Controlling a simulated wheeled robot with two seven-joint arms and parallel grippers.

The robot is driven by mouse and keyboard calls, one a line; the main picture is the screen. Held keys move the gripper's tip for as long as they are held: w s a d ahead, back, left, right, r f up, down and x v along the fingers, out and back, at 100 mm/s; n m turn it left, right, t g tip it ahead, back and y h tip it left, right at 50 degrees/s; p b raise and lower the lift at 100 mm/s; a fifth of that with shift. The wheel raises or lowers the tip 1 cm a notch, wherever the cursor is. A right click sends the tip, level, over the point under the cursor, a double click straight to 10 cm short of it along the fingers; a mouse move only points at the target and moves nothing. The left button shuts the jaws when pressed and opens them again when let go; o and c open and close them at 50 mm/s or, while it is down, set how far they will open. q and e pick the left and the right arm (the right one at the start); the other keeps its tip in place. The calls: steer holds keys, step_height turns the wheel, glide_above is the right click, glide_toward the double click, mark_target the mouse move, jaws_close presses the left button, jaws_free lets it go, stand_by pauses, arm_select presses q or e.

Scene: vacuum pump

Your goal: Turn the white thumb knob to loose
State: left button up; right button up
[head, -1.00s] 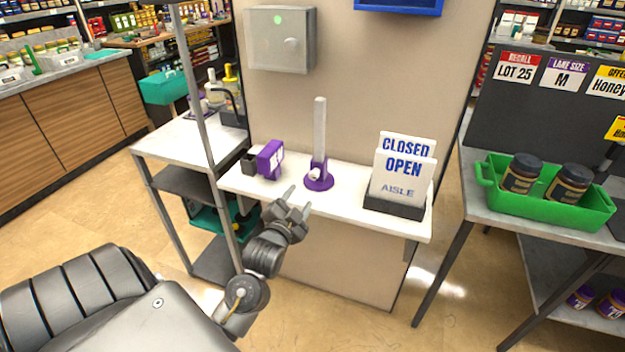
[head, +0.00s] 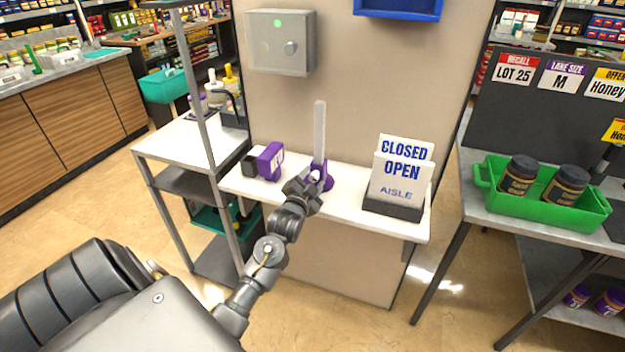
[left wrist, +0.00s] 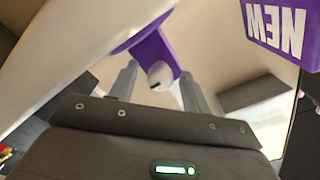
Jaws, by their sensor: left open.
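The white thumb knob (left wrist: 160,73) sits on the purple base of an upright white post (head: 319,130) on the narrow shelf. In the left wrist view the knob shows a dark mark on its face, and the purple base (left wrist: 152,48) is behind it. My left gripper (head: 318,181) is at the front of the base and largely covers the knob in the head view. Its two fingers are open, one on each side of the knob in the left wrist view (left wrist: 159,72). I cannot tell whether they touch it. My right gripper is not in view.
A purple "NEW" block (head: 270,161) stands left of the post and also shows in the left wrist view (left wrist: 280,28). A CLOSED/OPEN sign holder (head: 393,208) stands to the right. A grey metal upright (head: 205,130) rises left of the shelf (head: 345,205).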

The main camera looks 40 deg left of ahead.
arm_select(q)
steer(key=c, duration=1)
